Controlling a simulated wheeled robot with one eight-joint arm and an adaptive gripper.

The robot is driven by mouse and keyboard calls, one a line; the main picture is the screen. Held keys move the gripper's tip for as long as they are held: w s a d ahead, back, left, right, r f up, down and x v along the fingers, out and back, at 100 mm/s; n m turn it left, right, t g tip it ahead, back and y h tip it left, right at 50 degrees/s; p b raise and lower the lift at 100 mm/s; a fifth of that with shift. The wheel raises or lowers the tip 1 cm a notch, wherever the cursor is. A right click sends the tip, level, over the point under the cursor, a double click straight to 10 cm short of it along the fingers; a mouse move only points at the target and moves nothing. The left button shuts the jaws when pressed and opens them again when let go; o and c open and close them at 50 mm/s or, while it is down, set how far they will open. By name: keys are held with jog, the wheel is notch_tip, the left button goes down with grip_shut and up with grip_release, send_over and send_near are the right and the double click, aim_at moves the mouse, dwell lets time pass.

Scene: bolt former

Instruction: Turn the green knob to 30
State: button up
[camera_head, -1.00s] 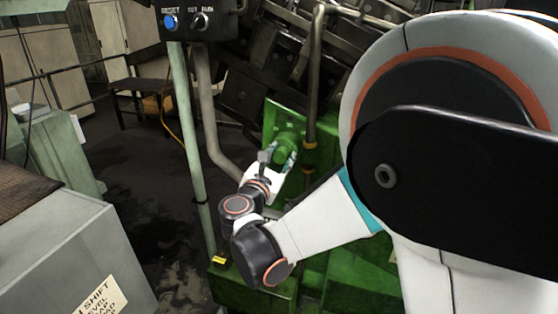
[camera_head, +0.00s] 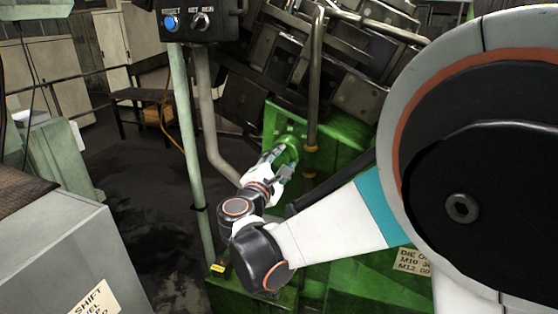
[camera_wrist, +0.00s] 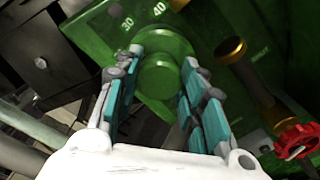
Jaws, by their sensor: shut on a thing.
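The green knob (camera_head: 287,150) sticks out of a green plate on the machine in the head view. In the wrist view the round green knob (camera_wrist: 160,78) lies between the teal-padded fingers of my gripper (camera_wrist: 163,66). My gripper is shut on it, with one finger on each side. The white numbers 30 (camera_wrist: 127,23) and 40 (camera_wrist: 159,9) show on the plate above the knob. In the head view my gripper (camera_head: 273,163) reaches the knob from the lower left.
A red handwheel (camera_wrist: 296,140) and a brass-ended pipe (camera_wrist: 232,52) are right of the knob in the wrist view. A vertical pipe (camera_head: 313,100) stands close right of the knob. A control box (camera_head: 200,20) hangs upper left. A grey cabinet (camera_head: 60,250) stands lower left.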

dwell(0.4)
jog(key=o, duration=1)
jog(key=shift+o, duration=0.2)
jog(key=v, duration=0.7)
jog(key=shift+s, duration=0.25)
jog(key=shift+a+f, duration=0.1)
